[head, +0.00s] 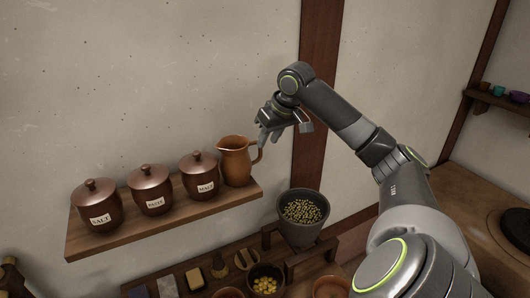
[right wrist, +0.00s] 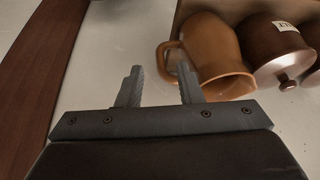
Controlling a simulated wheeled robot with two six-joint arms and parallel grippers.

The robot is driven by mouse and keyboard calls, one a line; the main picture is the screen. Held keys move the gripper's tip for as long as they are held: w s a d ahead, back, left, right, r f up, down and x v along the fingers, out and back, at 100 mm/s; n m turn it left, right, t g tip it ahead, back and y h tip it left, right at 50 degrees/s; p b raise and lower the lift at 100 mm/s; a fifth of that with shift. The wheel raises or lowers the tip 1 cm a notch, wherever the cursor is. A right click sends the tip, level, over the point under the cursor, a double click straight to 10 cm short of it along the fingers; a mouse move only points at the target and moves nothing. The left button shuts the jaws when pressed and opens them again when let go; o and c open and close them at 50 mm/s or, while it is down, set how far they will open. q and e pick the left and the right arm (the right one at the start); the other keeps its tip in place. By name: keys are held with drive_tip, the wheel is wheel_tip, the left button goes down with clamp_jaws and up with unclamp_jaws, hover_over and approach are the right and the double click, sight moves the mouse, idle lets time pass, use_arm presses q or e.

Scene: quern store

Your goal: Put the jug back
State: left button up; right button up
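The orange-brown jug (head: 237,165) stands upright at the right end of the wall shelf (head: 130,235), its handle facing right. My right gripper (head: 270,137) is just above and to the right of the jug, near its handle. In the right wrist view the gripper (right wrist: 160,76) is open with nothing held between its fingers. The jug (right wrist: 212,48) shows there beyond the right finger, which overlaps part of the handle. I cannot tell whether finger and handle touch. My left gripper is not in view.
Several lidded brown jars (head: 150,190) with labels stand in a row left of the jug. A dark pot (head: 304,228) of pale grains stands lower right of the shelf. Below are a bowl (head: 265,280) of yellow pieces and small items. A wooden post (head: 316,75) runs behind my right arm.

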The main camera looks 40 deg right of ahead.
drive_tip(key=b+v, duration=0.2)
drive_tip(key=v, duration=0.5)
drive_tip(key=shift+f, duration=0.1)
idle(0.4)
